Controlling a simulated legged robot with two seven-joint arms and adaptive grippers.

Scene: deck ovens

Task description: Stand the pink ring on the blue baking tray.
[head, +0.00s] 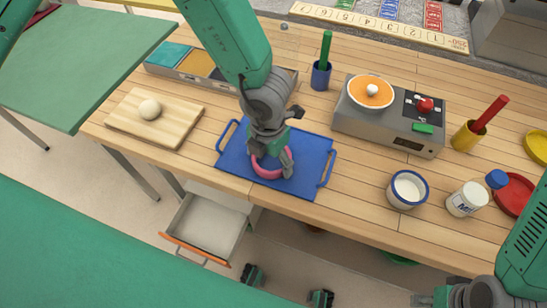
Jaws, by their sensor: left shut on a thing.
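The blue baking tray (315,160) lies flat on the wooden table, with a handle at each short end. The pink ring (262,171) is at the tray's middle, within its outline and partly hidden by my gripper. My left gripper (272,160) comes down from above and is shut on the ring. I cannot tell whether the ring touches the tray or is held just above it. My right gripper (425,299) is at the bottom right edge, partly cut off, away from the tray; its fingers are too small to read.
A cutting board (180,124) with a dough ball (149,109) lies left of the tray. A grey stove (385,128) with an orange pan stands right, near a blue cup (320,77). An open drawer (208,226) juts out below.

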